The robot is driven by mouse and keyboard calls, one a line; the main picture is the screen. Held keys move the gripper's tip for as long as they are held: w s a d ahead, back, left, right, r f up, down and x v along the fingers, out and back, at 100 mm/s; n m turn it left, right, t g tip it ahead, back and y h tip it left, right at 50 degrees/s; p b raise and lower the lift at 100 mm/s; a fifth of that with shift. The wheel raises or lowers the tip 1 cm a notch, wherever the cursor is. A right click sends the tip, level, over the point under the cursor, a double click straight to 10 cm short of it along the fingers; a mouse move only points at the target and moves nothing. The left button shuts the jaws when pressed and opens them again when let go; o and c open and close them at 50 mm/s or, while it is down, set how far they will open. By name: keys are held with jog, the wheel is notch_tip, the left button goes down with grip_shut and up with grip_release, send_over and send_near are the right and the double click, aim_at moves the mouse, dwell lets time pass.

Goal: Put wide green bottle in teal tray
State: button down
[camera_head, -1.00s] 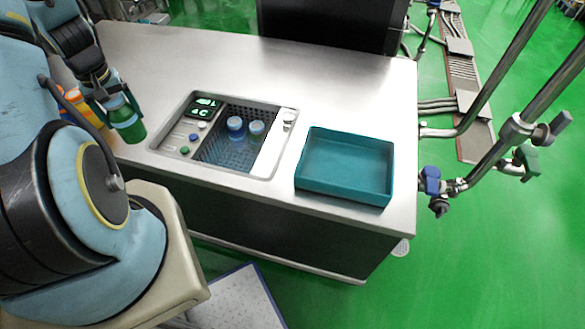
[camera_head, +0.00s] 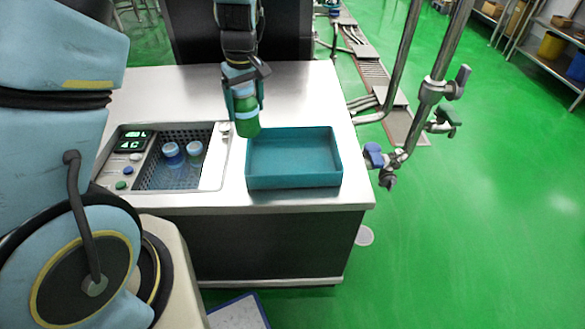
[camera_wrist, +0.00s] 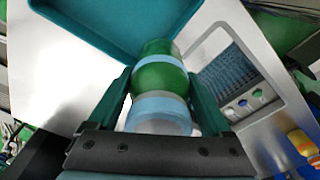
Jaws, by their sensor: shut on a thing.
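The wide green bottle (camera_head: 247,122) is held in my gripper (camera_head: 244,100), with its green end pointing down. In the wrist view the green bottle (camera_wrist: 160,78) sits between the two fingers of my gripper (camera_wrist: 160,95), with a pale blue band nearer the palm. The teal tray (camera_head: 294,178) stands on the steel counter, empty. The bottle is by the tray's back left corner in the head view. The tray also shows at the top of the wrist view (camera_wrist: 128,48). I cannot tell whether the bottle is over the rim or just beside it.
A cooling unit (camera_head: 221,158) set in the counter left of the tray holds two blue-capped bottles (camera_head: 172,154). Metal pipes with valves (camera_head: 420,100) rise at the counter's right. Orange bottles (camera_wrist: 300,142) show at the wrist view's lower right. Counter behind the tray is clear.

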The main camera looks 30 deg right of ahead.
jog(key=s+d+b, duration=0.1)
jog(key=s+d, duration=0.2)
jog(key=d, duration=0.1)
jog(key=f, duration=0.3)
jog(key=f+p, duration=0.1)
jog(key=f, duration=0.6)
jog(key=shift+s+d+p, duration=0.25)
jog(key=shift+d+p, duration=0.05)
jog(key=shift+p, duration=0.05)
jog(key=shift+f, duration=0.1)
grip_release()
